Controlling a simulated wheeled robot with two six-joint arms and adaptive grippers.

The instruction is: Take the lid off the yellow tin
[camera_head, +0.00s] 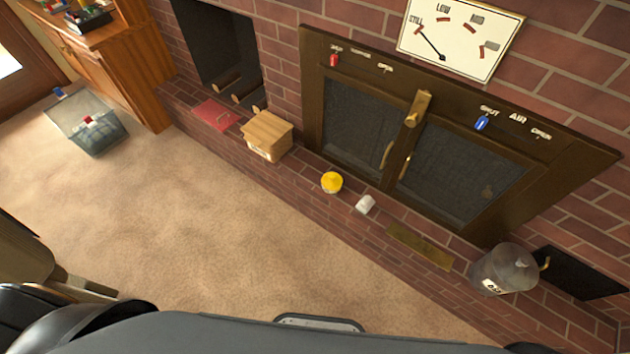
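The yellow tin (332,183) stands upright on the brick hearth, in front of the left glass door of the stove. It is small and seen from above at a distance; its top looks covered in yellow, but the seam of a lid is too small to make out. Neither of my grippers shows in the view, so nothing of mine is seen near the tin.
A small white object (365,204) lies right of the tin, then a brass plate (420,247) and a grey metal bucket (503,270). A wooden box (267,136) and a red item (216,115) are to the left. The carpet (200,220) before the hearth is clear.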

